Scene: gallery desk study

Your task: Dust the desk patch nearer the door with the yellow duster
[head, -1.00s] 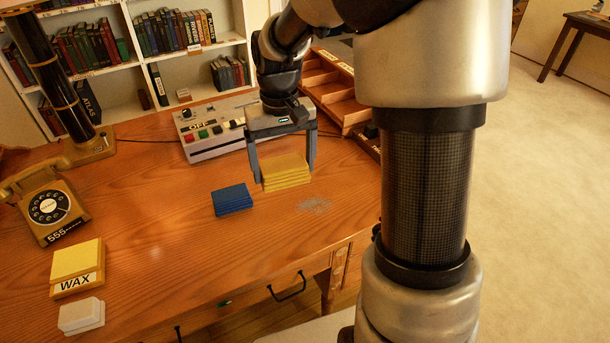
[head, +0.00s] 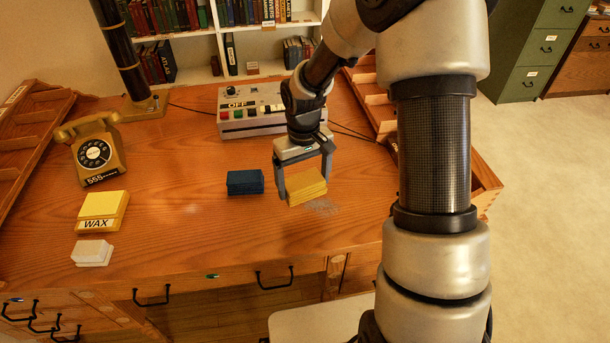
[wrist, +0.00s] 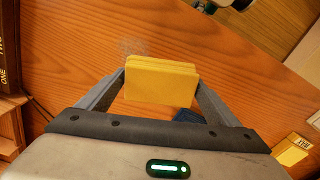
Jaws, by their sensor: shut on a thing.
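The yellow duster (head: 307,188) is a thick stack of layers clamped between the fingers of my gripper (head: 304,184). In the wrist view the duster (wrist: 160,82) fills the gap between both fingertips. A grey speckled dust patch (head: 323,208) lies on the desk right beside the duster, at its front right. The patch also shows faintly in the wrist view (wrist: 132,46), just beyond the duster. I cannot tell whether the duster touches the desk. A faint pale spot (head: 192,210) lies further left on the wood; I cannot tell if it is dust.
A blue duster (head: 245,182) lies close left of my gripper. A control box (head: 250,125) stands behind it. A yellow WAX block (head: 102,207), a white block (head: 92,252) and a telephone (head: 95,152) are at the left. The desk's front middle (head: 220,235) is clear.

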